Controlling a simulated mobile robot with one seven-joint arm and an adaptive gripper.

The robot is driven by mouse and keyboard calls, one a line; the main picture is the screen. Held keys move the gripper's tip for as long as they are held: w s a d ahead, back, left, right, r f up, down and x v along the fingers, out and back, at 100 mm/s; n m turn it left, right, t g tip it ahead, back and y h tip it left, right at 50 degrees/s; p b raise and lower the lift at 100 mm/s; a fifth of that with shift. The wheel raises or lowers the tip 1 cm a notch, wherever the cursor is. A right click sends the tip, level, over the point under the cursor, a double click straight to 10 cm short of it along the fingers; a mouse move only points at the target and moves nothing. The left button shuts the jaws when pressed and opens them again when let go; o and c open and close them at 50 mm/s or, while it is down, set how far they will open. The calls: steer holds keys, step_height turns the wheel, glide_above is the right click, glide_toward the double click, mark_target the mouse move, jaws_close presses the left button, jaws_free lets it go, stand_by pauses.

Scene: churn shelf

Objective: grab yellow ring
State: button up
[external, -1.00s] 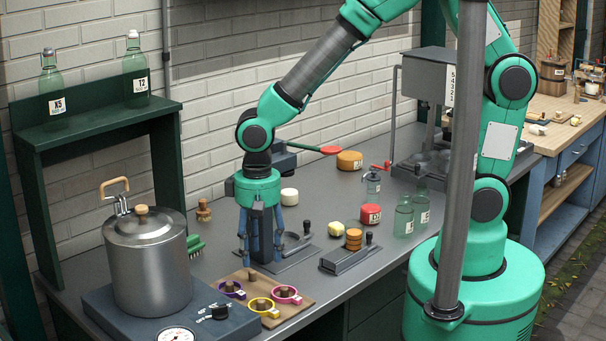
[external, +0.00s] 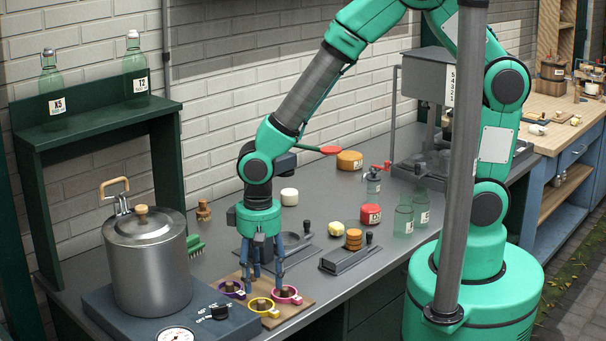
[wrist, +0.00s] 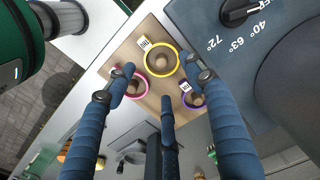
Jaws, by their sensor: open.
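The yellow ring (external: 263,312) lies on a brown board at the counter's front, around a wooden peg. In the wrist view the yellow ring (wrist: 176,54) is at the upper middle, beyond my fingertips, with a small white tag beside it. A magenta ring (external: 291,296) lies to its right and a purple ring (external: 232,291) behind it to the left, each around a peg. My gripper (external: 262,280) is open and empty, pointing down above the back part of the board. Its blue fingers are spread in the wrist view (wrist: 158,88) and partly cover the purple and magenta rings.
The brown board (external: 290,313) sits beside a blue-grey hotplate (external: 236,325) bearing a large steel pot (external: 148,268). A grey slotted stand (external: 345,260) is to the right. Bottles stand on the green shelf (external: 95,123) at the left.

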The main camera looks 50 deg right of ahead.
mark_target(262, 300)
steer(key=shift+f, duration=0.75)
steer(key=shift+a+f+b, duration=0.1)
steer(key=shift+f+b, duration=0.45)
steer(key=shift+f, duration=2.05)
steer(key=c, duration=0.5)
